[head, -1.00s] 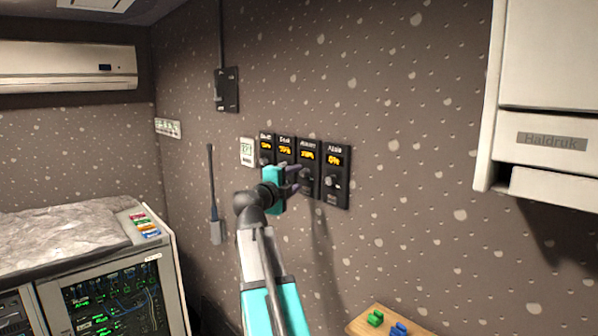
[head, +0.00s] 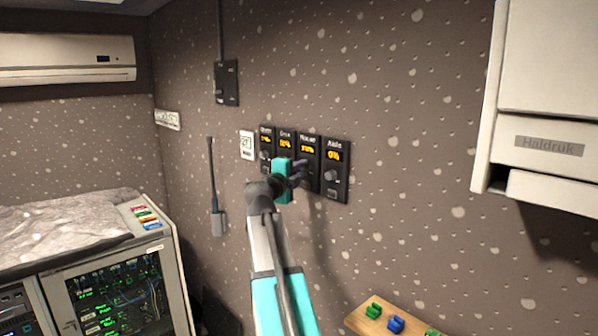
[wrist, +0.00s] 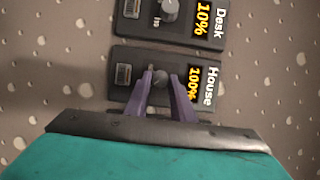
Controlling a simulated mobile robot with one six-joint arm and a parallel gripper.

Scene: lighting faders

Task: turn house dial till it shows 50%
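The House panel (wrist: 207,78) is a black box on the wall with a grey knob (wrist: 160,78) and a yellow display reading 100% (wrist: 194,86). In the head view the House panel (head: 308,153) is third from the left in a row, partly covered by my gripper. My gripper (wrist: 164,74) has its two purple fingers on either side of the House knob in the wrist view. Whether they press on the knob or leave a small gap is unclear. In the head view my gripper (head: 301,172) reaches the lower part of this panel.
The Desk panel (wrist: 205,35), reading 10%, is close beside House. The Aisle panel (head: 334,160), reading 0%, stands on its other side. A white thermostat-like box (head: 246,145) hangs left of the row. A wooden board with coloured blocks (head: 372,325) is below right.

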